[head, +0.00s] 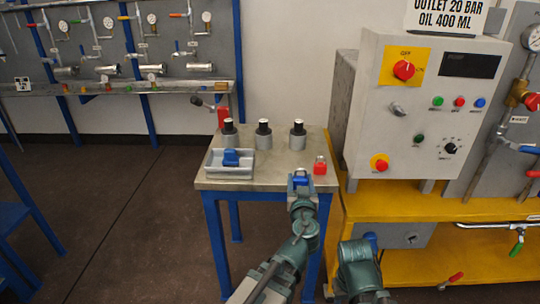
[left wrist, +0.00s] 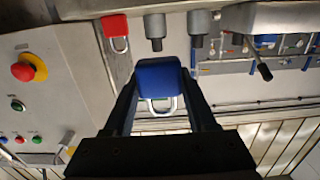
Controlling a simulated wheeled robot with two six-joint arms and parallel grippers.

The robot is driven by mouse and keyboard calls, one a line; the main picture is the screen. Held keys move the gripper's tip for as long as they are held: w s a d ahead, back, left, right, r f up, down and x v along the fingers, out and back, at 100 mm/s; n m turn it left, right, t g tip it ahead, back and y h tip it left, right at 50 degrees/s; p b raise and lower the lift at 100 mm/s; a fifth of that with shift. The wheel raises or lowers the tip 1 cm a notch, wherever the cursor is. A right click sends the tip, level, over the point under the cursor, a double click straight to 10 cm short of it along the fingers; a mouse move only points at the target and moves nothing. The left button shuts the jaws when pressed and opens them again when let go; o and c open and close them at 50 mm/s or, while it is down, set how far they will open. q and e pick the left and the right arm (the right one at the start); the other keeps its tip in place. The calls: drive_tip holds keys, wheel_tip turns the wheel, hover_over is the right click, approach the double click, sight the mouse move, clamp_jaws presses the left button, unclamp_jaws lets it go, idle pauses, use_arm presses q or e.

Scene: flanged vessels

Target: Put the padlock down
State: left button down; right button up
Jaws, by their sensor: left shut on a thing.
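My left gripper (head: 300,177) is shut on a blue padlock (head: 300,182) at the front edge of the small table (head: 262,180). In the left wrist view the blue padlock (left wrist: 157,76) sits between the two fingers (left wrist: 158,92), with its metal shackle pointing back toward the gripper. A red padlock (head: 320,168) stands on the table just right of the gripper; it also shows in the left wrist view (left wrist: 115,27). Another blue padlock (head: 231,158) lies in the grey tray (head: 228,173) to the left. My right gripper is not in view.
Three grey vessels with black tops (head: 264,137) stand along the back of the table. A grey control cabinet (head: 420,110) on a yellow bench (head: 440,215) rises close on the right. The tabletop between tray and red padlock has some free room.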

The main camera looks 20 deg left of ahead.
use_arm(q)
drive_tip(key=b, duration=0.2)
hover_over(281, 172)
drive_tip(key=shift+a+f, duration=0.1)
drive_tip(key=shift+f, duration=0.65)
wheel_tip(281, 172, down, 4)
drive_tip(key=b, duration=0.3)
drive_tip(key=shift+r, duration=0.25)
drive_tip(key=shift+s, duration=0.1)
drive_tip(key=shift+c, duration=1)
unclamp_jaws()
